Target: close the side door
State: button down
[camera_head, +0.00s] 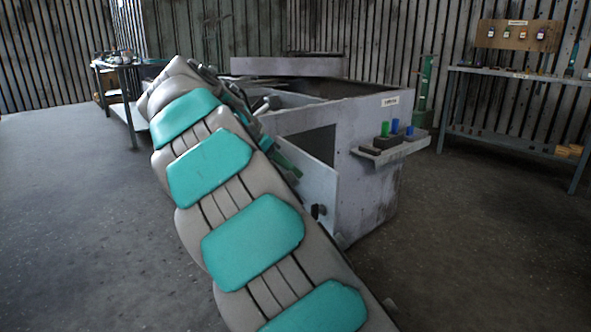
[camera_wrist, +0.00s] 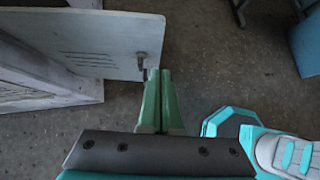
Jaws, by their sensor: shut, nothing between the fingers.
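The side door (camera_head: 318,186) is a pale grey panel on the blower housing (camera_head: 366,190). It stands open, swung out from the housing, with a dark opening (camera_head: 318,143) showing above it. A small dark handle (camera_head: 318,210) is on the door. In the wrist view the door (camera_wrist: 95,35) fills the upper left, with slots and its handle (camera_wrist: 142,62) near the right edge. My gripper (camera_wrist: 160,74) has two green fingers, shut and empty, with tips just right of the handle. I cannot tell if they touch it. My arm hides part of the door in the head view.
A small shelf (camera_head: 392,150) with green and blue items juts from the housing. A workbench (camera_head: 510,75) stands at the right and a table (camera_head: 120,66) at the back left. The floor (camera_head: 70,210) at left is clear.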

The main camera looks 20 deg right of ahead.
aim_at(335, 189)
jog(key=x, duration=0.3)
jog(key=d+r+x, duration=0.1)
jog(key=x, duration=0.5)
jog(key=shift+d+b, duration=0.3)
jog(key=shift+d, duration=0.2)
jog(key=shift+w+d, duration=0.15)
jog(key=shift+d, duration=0.4)
